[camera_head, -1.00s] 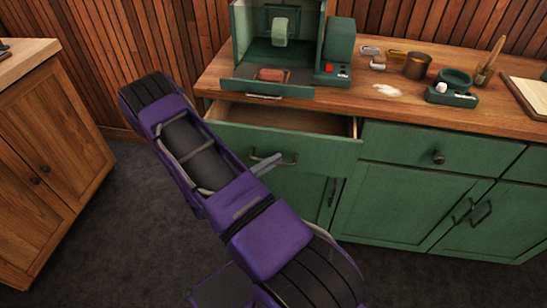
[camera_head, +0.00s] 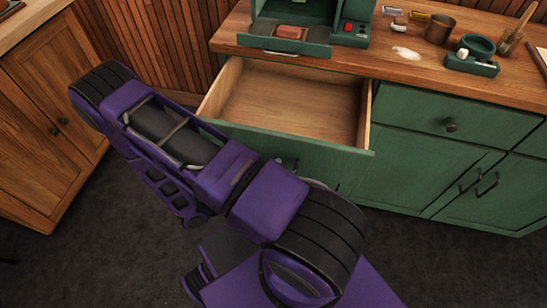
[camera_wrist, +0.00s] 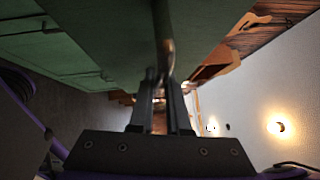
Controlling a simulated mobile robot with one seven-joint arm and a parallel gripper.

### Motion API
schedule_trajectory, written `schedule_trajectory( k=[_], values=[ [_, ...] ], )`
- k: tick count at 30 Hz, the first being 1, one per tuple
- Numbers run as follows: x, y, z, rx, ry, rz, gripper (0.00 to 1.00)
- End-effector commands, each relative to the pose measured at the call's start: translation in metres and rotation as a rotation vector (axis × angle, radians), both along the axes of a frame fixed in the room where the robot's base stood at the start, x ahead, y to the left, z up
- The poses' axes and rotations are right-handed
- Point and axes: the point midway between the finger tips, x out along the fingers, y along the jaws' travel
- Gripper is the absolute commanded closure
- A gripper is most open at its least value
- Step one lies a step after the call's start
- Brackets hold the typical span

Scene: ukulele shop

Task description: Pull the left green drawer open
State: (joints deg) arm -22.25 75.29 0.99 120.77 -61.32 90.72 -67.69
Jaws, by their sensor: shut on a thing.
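The left green drawer (camera_head: 310,154) is pulled well out of the green cabinet, and its bare wooden inside (camera_head: 290,100) shows empty in the head view. Its front also fills the upper middle of the wrist view (camera_wrist: 110,30). In the wrist view, my gripper (camera_wrist: 163,85) is shut on the drawer's metal handle (camera_wrist: 163,40), which runs between the fingers. In the head view my purple arm hides the gripper and most of the handle.
On the wooden counter (camera_head: 400,65) stand a green machine (camera_head: 355,25), a brass cup (camera_head: 439,29) and a green holder (camera_head: 473,58). A wooden cabinet (camera_head: 55,110) stands at the left. Dark floor lies in front.

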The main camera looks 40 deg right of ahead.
Motion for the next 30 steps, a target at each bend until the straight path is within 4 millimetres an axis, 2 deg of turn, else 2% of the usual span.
schedule_trajectory(
  k=[9, 10, 15, 25, 30],
  values=[
    [0.000, 0.001, 0.000, 0.001, -0.001, 0.002, 1.00],
    [0.001, 0.001, 0.000, 0.001, -0.001, 0.002, 0.83],
    [0.000, 0.001, 0.000, 0.001, -0.001, 0.001, 0.55],
    [0.000, 0.003, -0.001, 0.001, -0.001, 0.001, 0.55],
    [0.003, 0.024, -0.004, 0.002, -0.002, 0.004, 0.55]
  ],
)
